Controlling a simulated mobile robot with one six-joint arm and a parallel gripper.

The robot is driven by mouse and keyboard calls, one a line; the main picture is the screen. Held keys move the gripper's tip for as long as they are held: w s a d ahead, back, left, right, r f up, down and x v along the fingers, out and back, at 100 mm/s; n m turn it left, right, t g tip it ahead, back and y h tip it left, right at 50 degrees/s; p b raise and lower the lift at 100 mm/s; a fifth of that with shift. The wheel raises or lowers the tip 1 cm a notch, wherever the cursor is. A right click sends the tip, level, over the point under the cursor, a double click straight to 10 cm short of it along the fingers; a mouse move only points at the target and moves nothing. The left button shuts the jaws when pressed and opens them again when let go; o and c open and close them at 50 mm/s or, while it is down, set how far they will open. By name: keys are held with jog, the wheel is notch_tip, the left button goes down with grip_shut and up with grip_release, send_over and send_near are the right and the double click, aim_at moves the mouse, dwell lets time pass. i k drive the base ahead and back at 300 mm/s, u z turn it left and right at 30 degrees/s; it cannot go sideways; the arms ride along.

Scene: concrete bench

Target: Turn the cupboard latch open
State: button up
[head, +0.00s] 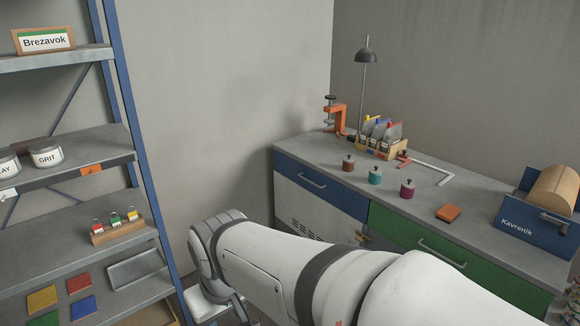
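The cupboard (306,209) is the pale grey door front under the blue drawer of the bench, with dark vent slots low on it. A small brass-coloured piece, which looks like the latch (362,237), shows at the door's right edge, just above my arm. It is too small and partly covered to tell which way it is turned. My white arm crosses the lower middle of the view and hides the lower part of the door. My gripper cannot be made out; the arm bends down at its far end, left of the cupboard.
A green drawer (430,250) is right of the latch. A shelf rack (133,160) stands left.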

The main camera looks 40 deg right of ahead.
aim_at(360, 239)
jog(key=z, duration=1.8)
